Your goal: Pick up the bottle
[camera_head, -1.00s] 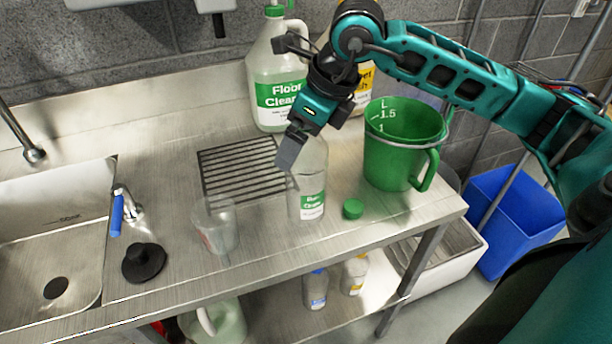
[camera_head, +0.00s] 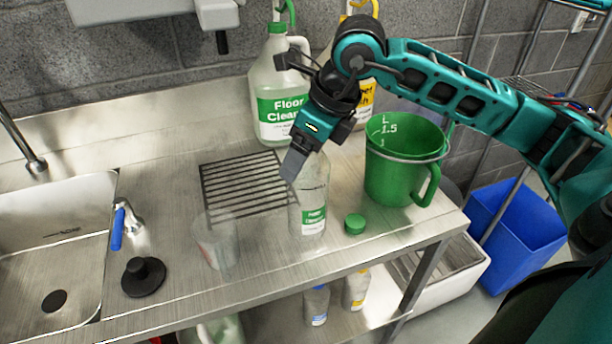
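A small clear bottle (camera_head: 311,208) with a green and white label stands upright near the front edge of the steel counter. Its top is hidden behind my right gripper. My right gripper (camera_head: 296,165) reaches down from the upper right, with one grey finger showing at the upper left side of the bottle. The other finger is hidden, so I cannot tell whether it grips the bottle. A green cap (camera_head: 355,223) lies on the counter to the right of the bottle. My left gripper is out of view.
A green measuring jug (camera_head: 398,170) stands right of the bottle. A large floor cleaner jug (camera_head: 276,92) stands behind. A clear cup (camera_head: 215,243) and black plunger-like stopper (camera_head: 143,277) are on the left, beside the sink (camera_head: 50,235). A drain grate (camera_head: 235,190) lies behind.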

